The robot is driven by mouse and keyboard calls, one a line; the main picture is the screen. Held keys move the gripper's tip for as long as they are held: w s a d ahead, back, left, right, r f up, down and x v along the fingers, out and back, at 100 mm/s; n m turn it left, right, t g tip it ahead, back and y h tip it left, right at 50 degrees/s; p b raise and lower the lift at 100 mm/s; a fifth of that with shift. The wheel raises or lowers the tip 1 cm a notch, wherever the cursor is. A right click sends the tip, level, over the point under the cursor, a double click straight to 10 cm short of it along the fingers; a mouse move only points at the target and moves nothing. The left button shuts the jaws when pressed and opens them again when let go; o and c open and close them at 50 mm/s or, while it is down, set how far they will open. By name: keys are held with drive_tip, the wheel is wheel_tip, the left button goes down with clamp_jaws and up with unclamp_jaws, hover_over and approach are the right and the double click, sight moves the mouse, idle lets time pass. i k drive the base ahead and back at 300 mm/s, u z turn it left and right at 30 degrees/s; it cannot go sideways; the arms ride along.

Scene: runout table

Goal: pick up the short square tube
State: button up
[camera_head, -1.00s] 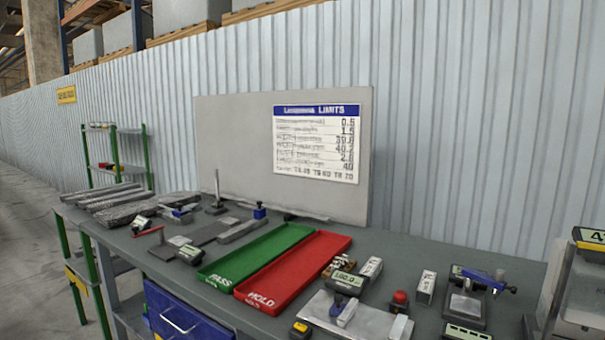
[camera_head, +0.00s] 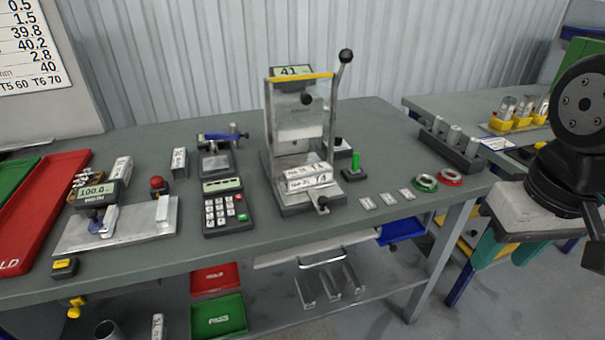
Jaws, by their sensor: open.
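Several pale, square-sided pieces with labels are on the grey bench; I cannot tell for sure which is the short square tube. One small piece (camera_head: 179,161) stands at the back left of the bench. A longer one (camera_head: 121,169) lies further left, behind a digital gauge. Two more labelled pieces (camera_head: 310,177) sit at the foot of the press-like tester (camera_head: 300,120). My black arm (camera_head: 575,140) shows at the right edge, well away from them. Its fingertips are not visible.
A keypad unit (camera_head: 225,206) stands in front of the small piece. A gauge plate (camera_head: 120,230) and a red tray (camera_head: 42,210) are at left. Green and red rings (camera_head: 427,183) lie near the right corner. A second table (camera_head: 425,103) stands behind right.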

sight(297, 179)
drive_tip(key=z, duration=0.95)
drive_tip(key=i, duration=0.85)
drive_tip(key=u, duration=2.6)
